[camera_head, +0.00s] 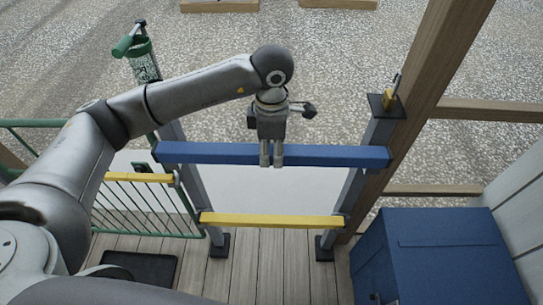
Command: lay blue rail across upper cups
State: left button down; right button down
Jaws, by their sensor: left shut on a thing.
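The long blue rail (330,156) lies level across the picture, its ends reaching past both grey posts. My left gripper (271,163) points down and is shut on the rail near its middle. The left post (190,183) and the right post (352,188) stand on dark feet on the plank floor. The upper cups are hidden or too small to make out, so I cannot tell whether the rail rests in them or hangs above. A yellow rail (270,220) spans the posts lower down. My right gripper is out of view.
A blue box (440,250) stands at the lower right beside a wooden upright (440,70). A brass padlock (389,98) is on a dark plate near the right post. A green railing (130,205) and a dark mat (140,266) are at left. Gravel lies beyond.

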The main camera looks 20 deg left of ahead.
pick_arm(q)
jog(key=w+a+f+b, duration=0.1)
jog(key=w+f+b, duration=0.2)
jog(key=f+b, duration=0.1)
jog(key=shift+w+f+b, duration=0.2)
jog(key=shift+f+b, duration=0.2)
jog(key=shift+f, duration=0.2)
dwell(0.4)
jog(key=c, duration=0.9)
grip_release()
notch_tip(320, 180, up, 12)
